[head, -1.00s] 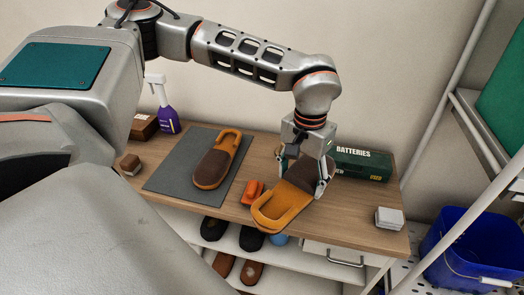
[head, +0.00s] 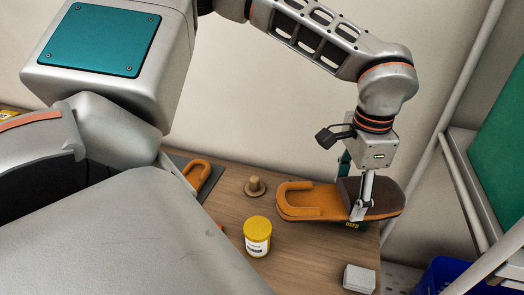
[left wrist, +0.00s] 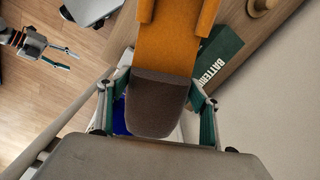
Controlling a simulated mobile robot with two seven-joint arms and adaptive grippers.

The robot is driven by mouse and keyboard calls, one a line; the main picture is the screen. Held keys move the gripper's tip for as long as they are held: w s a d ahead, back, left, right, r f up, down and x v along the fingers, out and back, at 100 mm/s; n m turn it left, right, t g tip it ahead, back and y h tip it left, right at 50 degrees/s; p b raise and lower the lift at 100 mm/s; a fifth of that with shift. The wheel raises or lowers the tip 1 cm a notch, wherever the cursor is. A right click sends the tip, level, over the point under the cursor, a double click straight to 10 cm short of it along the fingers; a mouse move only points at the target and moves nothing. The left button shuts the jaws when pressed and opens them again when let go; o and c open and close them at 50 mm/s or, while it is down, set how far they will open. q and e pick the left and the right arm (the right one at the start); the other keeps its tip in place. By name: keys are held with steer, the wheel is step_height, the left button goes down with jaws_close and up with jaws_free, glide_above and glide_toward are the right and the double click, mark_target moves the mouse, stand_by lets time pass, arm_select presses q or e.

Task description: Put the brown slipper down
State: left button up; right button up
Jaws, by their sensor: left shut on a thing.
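The slipper (head: 300,200), orange with a dark brown end, is held in the air above the right end of the wooden tabletop. My left gripper (head: 360,203) is shut across its brown part, and the orange open end points left in the head view. In the left wrist view the slipper (left wrist: 168,45) lies between the teal fingers of my left gripper (left wrist: 158,118). My right gripper (left wrist: 60,57) shows at the upper left of that view, its fingers apart and empty. A matching slipper (head: 196,175) lies on the grey mat (head: 180,161), partly hidden by my body.
A yellow-lidded jar (head: 257,240) and a wooden knob-like object (head: 255,187) stand on the tabletop left of the held slipper. A white box (head: 359,279) sits near the front right. The green batteries box (left wrist: 217,58) is close beside the slipper. Shelving poles (head: 440,125) rise at right.

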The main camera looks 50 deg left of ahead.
arm_select(q)
steer(key=shift+s+f, duration=0.1)
steer(key=shift+f, duration=0.05)
step_height(320, 180, down, 15)
steer(key=b, duration=0.8)
steer(key=shift+f+b, duration=0.5)
steer(key=shift+f, duration=1.85)
arm_select(e)
step_height(320, 180, down, 6)
steer(key=a, duration=0.2)
steer(key=shift+w+f+y, duration=0.15)
steer(key=shift+w+y, duration=0.15)
arm_select(q)
steer(key=shift+f, duration=0.15)
steer(key=o, duration=0.9)
arm_select(e)
steer(key=shift+s+f, duration=0.1)
steer(key=shift+f, duration=0.1)
